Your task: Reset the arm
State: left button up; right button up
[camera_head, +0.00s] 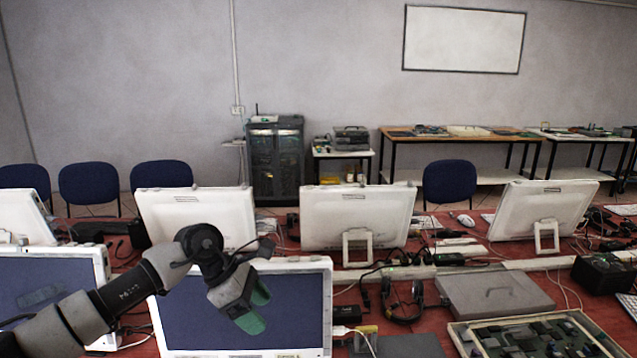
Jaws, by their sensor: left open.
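My left arm comes in from the lower left. My left gripper (257,309), with green fingertips, is raised in front of the dark screen of a white monitor (327,318). It is open, and I see nothing between its fingers. My right gripper is not in the view.
The red table (440,320) is crowded with white monitors and tangled cables. A black headset (403,305), a grey flat case (495,293) and a tray of small parts (460,338) lie on the right. Blue chairs (90,190) stand behind.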

pick_arm(q)
jog(key=s+d+r+n+t+h, duration=0.2)
jog(key=s+d+n+t+h, duration=0.1)
jog(key=d+n+h, duration=0.3)
jog(key=s+d+r+n+t+h, duration=0.1)
jog(key=s+d+n+t+h, duration=0.1)
jog(key=s+d+n+h, duration=0.4)
jog(key=s+a+f+n+t+y, duration=0.1)
jog(key=a+f+n+t+y, duration=0.55)
jog(key=n, duration=0.85)
jog(key=a+f+n+t+y, duration=0.3)
jog(key=a+n+t+y, duration=0.3)
jog(key=n+y, duration=0.65)
jog(key=s+a+f+n+g, duration=0.3)
jog(key=s+f+n+g, duration=0.15)
jog(key=s, duration=0.35)
jog(key=s+a+f+n+g, duration=0.3)
jog(key=s+f+n+g, duration=0.15)
jog(key=s, duration=0.35)
jog(key=s+a+f+n+g, duration=0.3)
jog(key=s+f+g, duration=0.15)
jog(key=s, duration=0.35)
notch_tip(320, 180, down, 24)
jog(key=f+g, duration=0.1)
jog(key=g, duration=0.1)
jog(key=s+a+f, duration=0.2)
jog(key=s+f, duration=1.5)
jog(key=shift+a+g, duration=0.25)
jog(key=shift+g, duration=0.15)
